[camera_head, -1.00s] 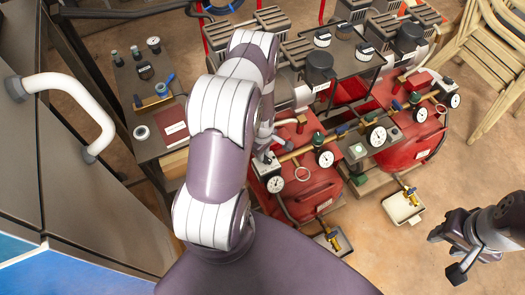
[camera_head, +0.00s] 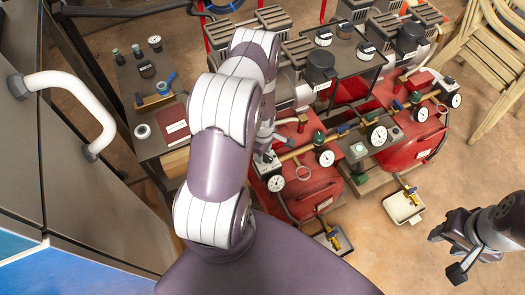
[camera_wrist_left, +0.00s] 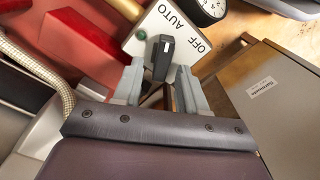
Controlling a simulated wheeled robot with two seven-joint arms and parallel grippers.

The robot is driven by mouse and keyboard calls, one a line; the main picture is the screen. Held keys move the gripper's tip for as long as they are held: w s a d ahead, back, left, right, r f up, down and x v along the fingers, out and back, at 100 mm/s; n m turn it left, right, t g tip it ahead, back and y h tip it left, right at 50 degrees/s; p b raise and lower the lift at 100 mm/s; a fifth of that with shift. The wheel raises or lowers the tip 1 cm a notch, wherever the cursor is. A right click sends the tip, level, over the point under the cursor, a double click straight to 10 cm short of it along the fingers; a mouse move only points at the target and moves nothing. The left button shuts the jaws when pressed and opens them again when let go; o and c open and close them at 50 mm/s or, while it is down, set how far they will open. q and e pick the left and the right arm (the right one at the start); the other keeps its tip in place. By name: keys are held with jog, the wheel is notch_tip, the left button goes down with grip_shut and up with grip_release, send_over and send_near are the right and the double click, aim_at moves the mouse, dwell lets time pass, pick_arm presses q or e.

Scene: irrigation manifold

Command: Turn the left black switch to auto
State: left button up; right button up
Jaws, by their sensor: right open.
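The black switch (camera_wrist_left: 161,58) sits on a white plate (camera_wrist_left: 140,42) marked AUTO and OFF in the left wrist view. A green lamp is on the plate beside it. The switch handle stands between the two fingers of my left gripper (camera_wrist_left: 158,92), which is open around it. I cannot tell whether either finger touches the handle. In the head view my left arm covers much of this area, and the plate (camera_head: 266,163) shows only partly beside the red tank. My right gripper (camera_head: 456,250) is open and empty at the lower right, above the floor.
Red tanks (camera_head: 310,190) with gauges (camera_head: 326,158) and brass pipes stand right of my left arm. A grey box (camera_wrist_left: 275,100) is close to the right finger in the wrist view.

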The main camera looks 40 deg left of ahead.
pick_arm(q)
notch_tip(320, 180, up, 13)
jog(key=p, duration=0.1)
jog(key=shift+f, duration=0.15)
dwell(0.4)
